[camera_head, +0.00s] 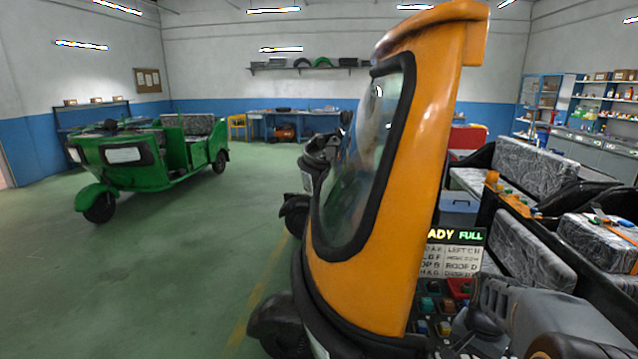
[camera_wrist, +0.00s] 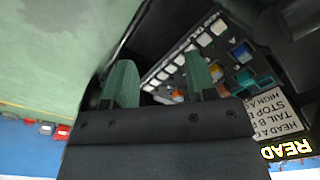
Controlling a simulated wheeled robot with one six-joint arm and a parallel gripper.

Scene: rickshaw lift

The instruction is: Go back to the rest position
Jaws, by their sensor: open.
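My gripper (camera_wrist: 158,76) is open in the wrist view, with two green fingers apart and nothing held between them. The fingers are over a dark control panel (camera_wrist: 222,58) with white, blue, teal and orange buttons; I cannot tell whether they touch it. In the head view my grey arm is at the lower right and hides part of the same panel (camera_head: 428,304). A lit display reading "READY FULL" (camera_head: 470,236) stands above a white label card (camera_head: 452,258). The display's "READ" letters show upside down in the wrist view (camera_wrist: 288,149).
An orange rickshaw cab (camera_head: 432,150) with a windshield stands close in front. Patterned seats (camera_head: 535,165) and dark frames crowd the right. A green rickshaw (camera_head: 145,160) stands at the left. Open green floor (camera_head: 170,270) lies between. Shelves (camera_head: 600,95) are at the back right.

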